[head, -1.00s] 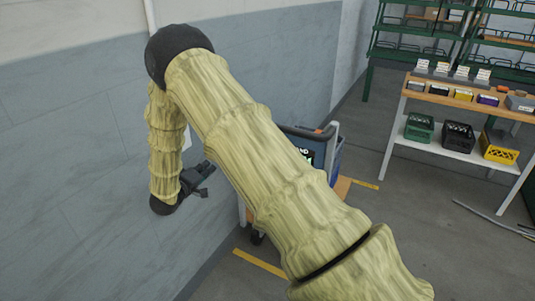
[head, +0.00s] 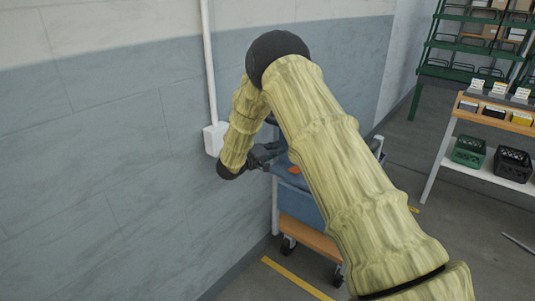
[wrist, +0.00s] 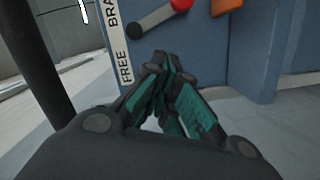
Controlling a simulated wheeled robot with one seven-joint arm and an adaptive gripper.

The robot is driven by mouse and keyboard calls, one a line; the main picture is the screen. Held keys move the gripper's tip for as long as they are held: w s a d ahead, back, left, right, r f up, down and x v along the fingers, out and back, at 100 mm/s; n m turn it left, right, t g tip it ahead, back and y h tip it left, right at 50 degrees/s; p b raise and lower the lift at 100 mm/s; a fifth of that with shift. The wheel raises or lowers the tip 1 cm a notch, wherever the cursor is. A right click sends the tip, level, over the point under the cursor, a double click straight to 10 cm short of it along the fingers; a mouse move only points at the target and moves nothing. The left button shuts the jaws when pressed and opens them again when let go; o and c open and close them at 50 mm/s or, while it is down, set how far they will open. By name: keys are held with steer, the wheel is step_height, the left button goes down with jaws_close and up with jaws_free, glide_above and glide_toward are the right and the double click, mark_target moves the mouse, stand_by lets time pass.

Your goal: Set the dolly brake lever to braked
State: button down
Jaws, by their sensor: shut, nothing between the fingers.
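In the wrist view, a grey brake lever (wrist: 152,18) with a red knob (wrist: 181,4) sits on a blue panel (wrist: 200,50). A white label strip (wrist: 124,68) beside it reads "FREE", then "BRA", cut off at the top edge. The lever slants from its lower-left end up to the knob, beyond my fingertips and apart from them. My gripper (wrist: 165,58) is shut and empty in front of the panel. In the head view, my gripper (head: 270,152) is by the upper left of the blue dolly (head: 300,206). The lever cannot be made out there.
The dolly has an orange-brown base (head: 308,238) and dark wheels. The wall (head: 110,170), with a white box (head: 214,139) and pipe, is close on the left. A table (head: 467,150) with crates and green shelving (head: 455,55) stand to the right. Floor between is mostly clear.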

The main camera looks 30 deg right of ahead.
steer(key=shift+s+d+f, duration=0.45)
steer(key=shift+s+d, duration=0.25)
steer(key=shift+s, duration=0.05)
steer(key=shift+s+d+f, duration=0.45)
steer(key=shift+s+d, duration=0.2)
steer(key=shift+s, duration=0.05)
